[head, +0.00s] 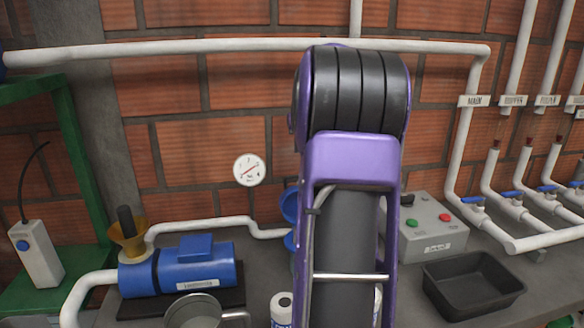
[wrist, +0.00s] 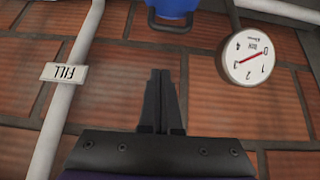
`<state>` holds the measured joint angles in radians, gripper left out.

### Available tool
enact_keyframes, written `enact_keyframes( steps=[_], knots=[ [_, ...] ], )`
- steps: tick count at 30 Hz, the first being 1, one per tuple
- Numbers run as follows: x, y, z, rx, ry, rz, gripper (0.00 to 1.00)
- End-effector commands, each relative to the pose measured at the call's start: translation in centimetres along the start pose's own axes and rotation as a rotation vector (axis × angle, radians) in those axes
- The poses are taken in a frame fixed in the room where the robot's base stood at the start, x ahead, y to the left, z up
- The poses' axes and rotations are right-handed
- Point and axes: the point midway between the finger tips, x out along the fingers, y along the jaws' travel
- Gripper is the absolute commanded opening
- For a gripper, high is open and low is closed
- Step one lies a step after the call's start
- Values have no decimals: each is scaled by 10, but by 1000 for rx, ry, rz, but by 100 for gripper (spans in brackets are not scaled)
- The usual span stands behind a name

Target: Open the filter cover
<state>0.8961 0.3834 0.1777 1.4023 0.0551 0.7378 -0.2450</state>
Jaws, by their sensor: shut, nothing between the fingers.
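A blue fitting, partly hidden behind my arm in the head view, shows an upper rounded blue part (head: 289,205) and a lower blue part (head: 290,242). I cannot tell for sure which part is the filter cover or whether it is open. In the wrist view, which is upside down, a blue part (wrist: 176,6) with a dark loop-like piece (wrist: 168,23) shows at the top edge, cut off by the frame. My gripper (wrist: 160,78) is shut and empty, its fingertips pointing toward that dark piece and apart from it in the picture. The head view hides the gripper behind my arm.
A pressure gauge (head: 249,170) hangs on the brick wall, left of my arm. A blue pump (head: 190,266) stands below it. A grey button box (head: 432,228), a black tray (head: 472,286) and white pipes with blue valves (head: 513,197) are at right. A FILL pipe (wrist: 58,110) is beside my gripper.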

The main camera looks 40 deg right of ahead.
Motion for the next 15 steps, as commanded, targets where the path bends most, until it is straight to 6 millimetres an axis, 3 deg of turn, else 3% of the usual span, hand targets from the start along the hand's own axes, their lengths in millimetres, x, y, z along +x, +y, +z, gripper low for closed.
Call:
enact_keyframes(
  steps=[8,15],
  knots=[
    [17,4,3,20,-9,-20,0],
    [65,4,3,19,-9,-19,0]
  ],
)
